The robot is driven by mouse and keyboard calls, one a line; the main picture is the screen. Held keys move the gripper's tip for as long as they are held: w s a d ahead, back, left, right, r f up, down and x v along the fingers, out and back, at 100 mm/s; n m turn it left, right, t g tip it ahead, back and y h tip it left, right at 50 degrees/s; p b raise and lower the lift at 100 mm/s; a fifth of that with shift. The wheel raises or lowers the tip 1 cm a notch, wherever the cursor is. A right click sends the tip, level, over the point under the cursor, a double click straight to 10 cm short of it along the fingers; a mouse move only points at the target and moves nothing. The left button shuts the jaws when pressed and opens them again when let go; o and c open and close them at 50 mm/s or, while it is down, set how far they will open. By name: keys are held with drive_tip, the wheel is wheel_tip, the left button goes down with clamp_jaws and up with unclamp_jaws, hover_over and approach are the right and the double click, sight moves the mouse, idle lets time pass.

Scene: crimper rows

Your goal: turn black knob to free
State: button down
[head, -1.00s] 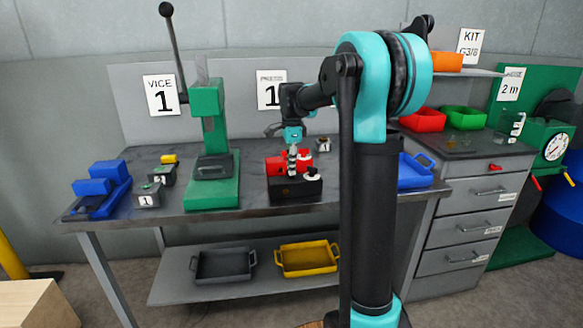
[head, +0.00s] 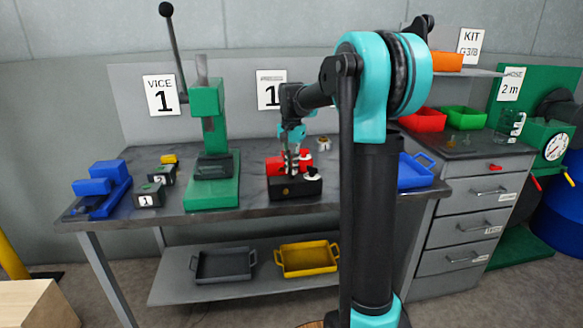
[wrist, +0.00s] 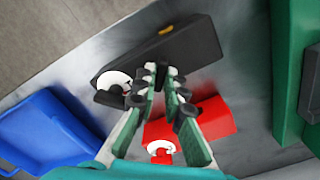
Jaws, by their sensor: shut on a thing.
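The black knob (wrist: 112,92) sits on a white dial on the black base of the crimper (wrist: 160,55) in the wrist view. It also shows at the base's right in the head view (head: 312,174). A red block (wrist: 200,122) and a red knob on a second white dial (wrist: 162,152) lie beside the base. My gripper (wrist: 164,72) has its fingertips close together over the black base, to the right of the black knob and apart from its dial. What lies between the tips is hidden. In the head view my gripper (head: 291,174) is at the crimper's front.
A green press (head: 210,150) stands left of the crimper. A blue tray (head: 414,172) is to its right, partly behind my arm. A blue vice (head: 105,182) and small numbered boxes (head: 150,194) are at the bench's left. Bare bench lies between press and crimper.

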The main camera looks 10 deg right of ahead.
drive_tip(key=n, duration=0.4)
drive_tip(key=shift+n, duration=2.2)
drive_tip(key=c, duration=1.6)
unclamp_jaws()
wheel_tip(320, 180, up, 12)
